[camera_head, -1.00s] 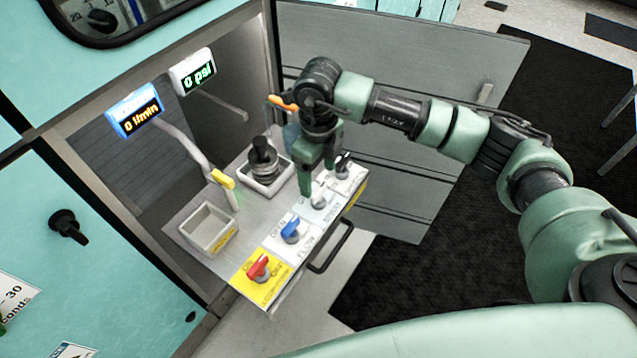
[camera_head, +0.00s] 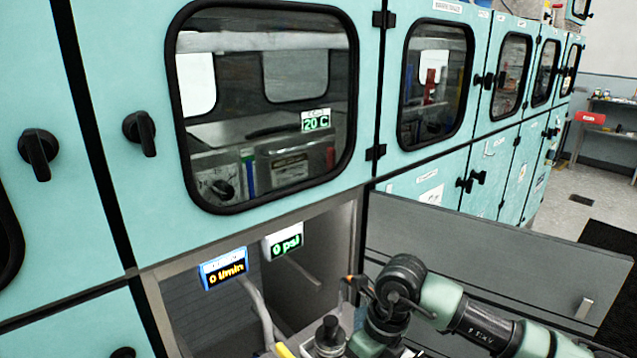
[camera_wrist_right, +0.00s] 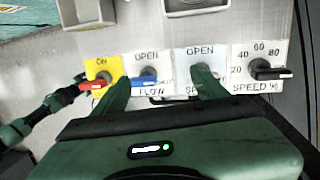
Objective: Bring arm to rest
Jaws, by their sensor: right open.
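My right gripper (camera_wrist_right: 160,82) is open, with nothing between its two green fingers, in the right wrist view. It is in front of the control panel, with its fingers overlapping the blue flow knob (camera_wrist_right: 149,76) and the light blue OPEN panel (camera_wrist_right: 201,58). In the head view my right arm (camera_head: 440,300) enters from the lower right, and its fingertips are cut off by the bottom edge.
A red knob (camera_wrist_right: 92,86) and a black speed knob (camera_wrist_right: 262,68) flank the panel. The displays read 0 l/min (camera_head: 224,269) and 0 psi (camera_head: 283,241). An open grey door (camera_head: 500,255) stands behind my right arm. Teal cabinets with windows fill the upper view.

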